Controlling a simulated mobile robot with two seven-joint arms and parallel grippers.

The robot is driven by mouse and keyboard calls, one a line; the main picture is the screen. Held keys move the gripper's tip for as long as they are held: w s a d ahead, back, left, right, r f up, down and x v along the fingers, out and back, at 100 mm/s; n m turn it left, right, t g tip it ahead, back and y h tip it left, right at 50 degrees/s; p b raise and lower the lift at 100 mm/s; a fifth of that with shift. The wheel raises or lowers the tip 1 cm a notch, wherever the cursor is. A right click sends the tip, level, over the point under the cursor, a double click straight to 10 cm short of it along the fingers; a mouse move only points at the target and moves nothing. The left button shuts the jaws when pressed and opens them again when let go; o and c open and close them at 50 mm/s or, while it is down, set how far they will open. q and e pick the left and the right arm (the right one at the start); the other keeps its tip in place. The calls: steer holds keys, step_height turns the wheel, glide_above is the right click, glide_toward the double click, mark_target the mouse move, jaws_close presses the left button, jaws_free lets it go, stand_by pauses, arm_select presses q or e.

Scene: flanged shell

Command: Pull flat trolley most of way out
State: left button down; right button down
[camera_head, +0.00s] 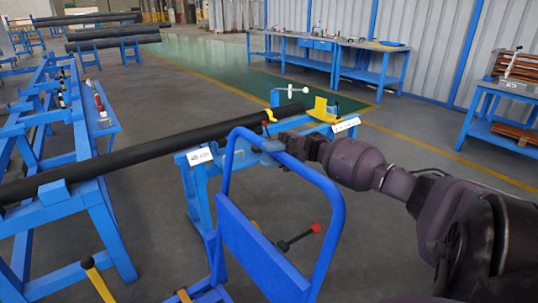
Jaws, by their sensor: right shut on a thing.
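The flat trolley (258,252) stands in the lower middle, with a blue tubular push handle and a blue panel between its uprights. Its deck is mostly cut off by the bottom edge. My right gripper (271,148), with its dark arm coming in from the right, is shut on the top bar of the trolley's handle. The fingers partly hide the bar there. My left gripper is not in view.
A long black pipe (130,156) lies across blue stands behind and left of the trolley. A red-knobbed lever (300,237) shows by the trolley's handle. A workbench (345,60) stands at the back wall. Grey floor (400,150) is open behind my right arm.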

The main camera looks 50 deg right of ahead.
steer(key=c, duration=0.9)
jaws_free()
steer(key=shift+o, duration=0.2)
steer(key=b+v, duration=0.1)
steer(key=v, duration=1)
steer(key=shift+b, duration=0.35)
steer(key=shift+w+a, duration=0.1)
